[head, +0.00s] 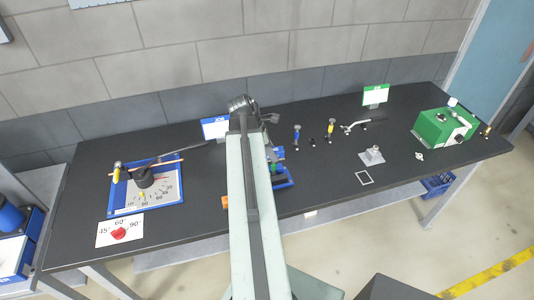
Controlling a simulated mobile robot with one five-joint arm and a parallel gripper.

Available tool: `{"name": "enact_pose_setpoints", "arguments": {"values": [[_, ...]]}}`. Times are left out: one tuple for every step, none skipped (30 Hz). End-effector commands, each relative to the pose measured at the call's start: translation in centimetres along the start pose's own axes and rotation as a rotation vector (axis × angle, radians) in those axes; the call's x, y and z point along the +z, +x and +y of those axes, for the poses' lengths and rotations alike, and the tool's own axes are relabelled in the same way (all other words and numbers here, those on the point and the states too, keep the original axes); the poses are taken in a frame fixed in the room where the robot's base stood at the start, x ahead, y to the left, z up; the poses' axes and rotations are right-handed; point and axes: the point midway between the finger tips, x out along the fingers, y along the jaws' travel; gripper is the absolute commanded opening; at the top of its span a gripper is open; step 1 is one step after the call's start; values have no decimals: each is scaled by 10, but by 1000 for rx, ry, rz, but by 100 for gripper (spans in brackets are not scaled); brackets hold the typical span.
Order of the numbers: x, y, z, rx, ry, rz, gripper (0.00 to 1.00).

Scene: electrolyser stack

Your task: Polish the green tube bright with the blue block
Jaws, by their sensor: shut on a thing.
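My pale arm (248,210) runs up the middle of the view and covers the centre of the table. The end of my arm is hidden behind it, so I cannot make out my gripper or what it holds. Just right of the arm stands a blue fixture (284,181), partly covered. A small green piece (273,168) shows at it, perhaps part of the green tube. I cannot pick out the blue block for certain among the blue parts there, nor tell whether it touches the tube.
On the dark table (330,200), a blue-framed dial board (148,200) and a card with a red knob (118,233) lie left. An orange piece (225,202) sits beside my arm. Small tools, a metal stand (372,156) and a green machine (444,127) are right. The front right is clear.

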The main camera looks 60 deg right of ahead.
Motion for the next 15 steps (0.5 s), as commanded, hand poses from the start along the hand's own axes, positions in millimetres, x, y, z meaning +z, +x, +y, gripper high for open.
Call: {"name": "enact_pose_setpoints", "arguments": {"values": [[4, 1, 0, -1, 1, 0, 0], [5, 1, 0, -1, 1, 0, 0], [6, 2, 1, -1, 1, -1, 0], [6, 2, 1, 0, 0, -1, 0], [6, 2, 1, 0, 0, -1, 0], [6, 2, 0, 0, 0, -1, 0], [6, 2, 0, 0, 0, -1, 0], [6, 2, 1, 0, 0, -1, 0], [6, 2, 1, 0, 0, -1, 0], [6, 2, 1, 0, 0, -1, 0], [7, 2, 1, 0, 0, -1, 0], [8, 3, 1, 0, 1, -1, 0], [9, 4, 1, 0, 1, -1, 0], [11, 5, 1, -1, 2, -1, 0], [14, 7, 2, -1, 2, -1, 0]]}}
